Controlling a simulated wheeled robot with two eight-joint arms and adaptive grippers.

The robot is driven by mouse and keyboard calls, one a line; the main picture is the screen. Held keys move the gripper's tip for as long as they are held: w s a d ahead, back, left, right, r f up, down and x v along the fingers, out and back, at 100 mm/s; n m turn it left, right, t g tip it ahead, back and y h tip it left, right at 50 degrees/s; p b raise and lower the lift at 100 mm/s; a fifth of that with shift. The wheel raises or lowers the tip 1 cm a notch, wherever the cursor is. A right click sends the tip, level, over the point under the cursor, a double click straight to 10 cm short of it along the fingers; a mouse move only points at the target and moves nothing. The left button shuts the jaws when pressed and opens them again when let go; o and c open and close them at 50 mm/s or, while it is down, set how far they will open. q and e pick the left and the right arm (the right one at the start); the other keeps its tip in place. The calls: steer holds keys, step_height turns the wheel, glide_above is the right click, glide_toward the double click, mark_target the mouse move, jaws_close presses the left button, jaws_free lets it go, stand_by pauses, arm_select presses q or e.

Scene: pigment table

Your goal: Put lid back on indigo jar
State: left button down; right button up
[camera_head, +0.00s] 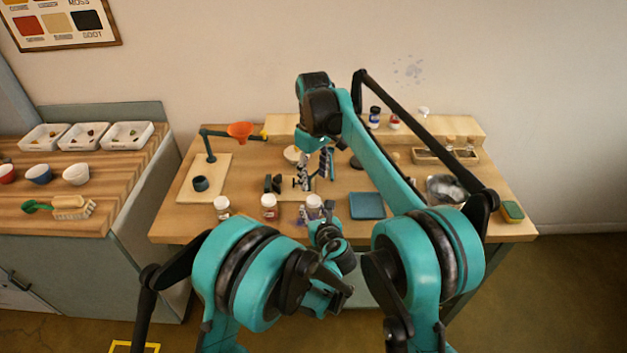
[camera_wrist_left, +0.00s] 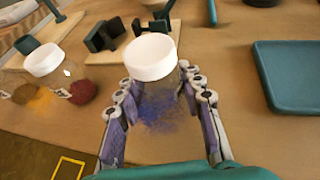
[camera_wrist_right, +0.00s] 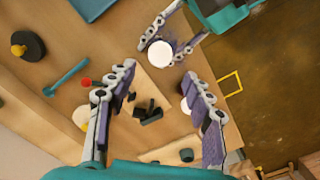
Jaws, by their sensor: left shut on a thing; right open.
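The indigo jar (camera_head: 314,212), clear with blue-violet powder, stands at the front of the table. A white lid (camera_wrist_left: 150,57) sits on its mouth; whether it is fully seated I cannot tell. My left gripper (camera_wrist_left: 157,85) is shut on the jar's body, one finger on each side below the lid. The jar's blue powder (camera_wrist_left: 160,110) shows between these fingers. In the right wrist view the lid (camera_wrist_right: 160,53) is between the left gripper's fingers. My right gripper (camera_head: 313,172) is open and empty, above the table behind the jar.
Two other white-lidded jars, one amber (camera_head: 222,208) and one red (camera_head: 269,207), stand to the left. A black holder (camera_head: 272,183) is behind them. A blue tray (camera_head: 367,206) lies right of the indigo jar. An orange funnel (camera_head: 239,130) hangs on a stand.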

mark_target(314, 199)
steer(key=shift+f, duration=4)
jaws_close()
steer(key=shift+o, duration=0.8)
jaws_free()
